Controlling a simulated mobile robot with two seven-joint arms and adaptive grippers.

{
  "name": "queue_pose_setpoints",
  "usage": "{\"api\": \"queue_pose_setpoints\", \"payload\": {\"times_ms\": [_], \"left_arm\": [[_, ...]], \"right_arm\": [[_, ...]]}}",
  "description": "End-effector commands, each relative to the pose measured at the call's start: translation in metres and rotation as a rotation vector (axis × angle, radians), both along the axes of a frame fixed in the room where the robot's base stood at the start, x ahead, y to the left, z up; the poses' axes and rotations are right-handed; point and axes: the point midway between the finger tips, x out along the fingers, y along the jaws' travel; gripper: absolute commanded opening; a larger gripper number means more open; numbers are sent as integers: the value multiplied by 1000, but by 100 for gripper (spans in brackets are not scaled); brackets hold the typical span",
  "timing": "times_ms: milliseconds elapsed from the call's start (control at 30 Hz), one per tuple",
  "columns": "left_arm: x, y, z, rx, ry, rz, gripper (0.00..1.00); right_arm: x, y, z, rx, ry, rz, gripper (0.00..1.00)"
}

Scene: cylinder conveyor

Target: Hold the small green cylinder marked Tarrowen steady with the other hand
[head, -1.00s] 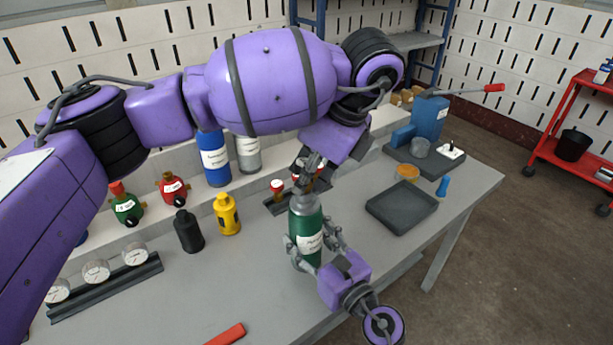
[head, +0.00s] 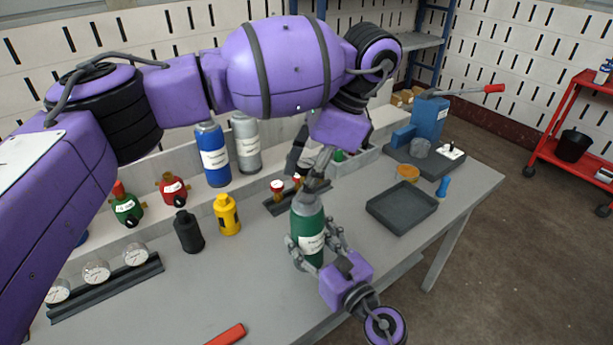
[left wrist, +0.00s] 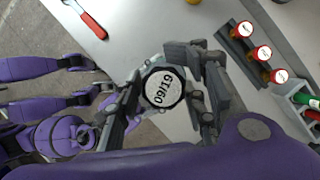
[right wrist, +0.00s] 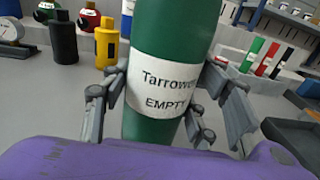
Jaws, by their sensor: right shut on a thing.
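The green Tarrowen cylinder (head: 308,222) is upright near the table's front edge. Its label (right wrist: 163,88) reads "Tarrowe…" and "EMPTY" in the right wrist view. My right gripper (head: 318,252) is shut around its body, with a finger on each side. I cannot tell whether its base touches the table. My left gripper (head: 316,172) is above the cylinder's top.
A shallow dark tray (head: 402,208) lies to the right of the cylinder. A rack with red-capped small parts (head: 290,201) is just behind it. A yellow bottle (head: 227,215) and a black bottle (head: 188,232) stand to the left. A red-handled tool (head: 226,335) lies at the front.

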Motion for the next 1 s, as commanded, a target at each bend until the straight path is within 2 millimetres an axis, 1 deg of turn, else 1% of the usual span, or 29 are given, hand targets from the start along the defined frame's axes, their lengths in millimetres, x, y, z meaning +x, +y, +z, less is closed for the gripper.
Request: {"api": "queue_pose_setpoints", "payload": {"times_ms": [367,600,733,833,1000], "left_arm": [[0,-1,2,-2,0,-3,42],[0,-1,20,-3,-1,-4,42],[0,-1,25,-2,0,-21,42],[-1,0,24,-1,1,-138,42],[-1,0,24,-2,0,-421,42]], "right_arm": [[-1,2,-1,-3,1,4,24],[-1,2,-1,-3,1,6,24],[-1,3,-1,-3,1,7,24],[-1,3,-1,-3,1,7,24],[-1,3,-1,-2,1,7,24]]}}
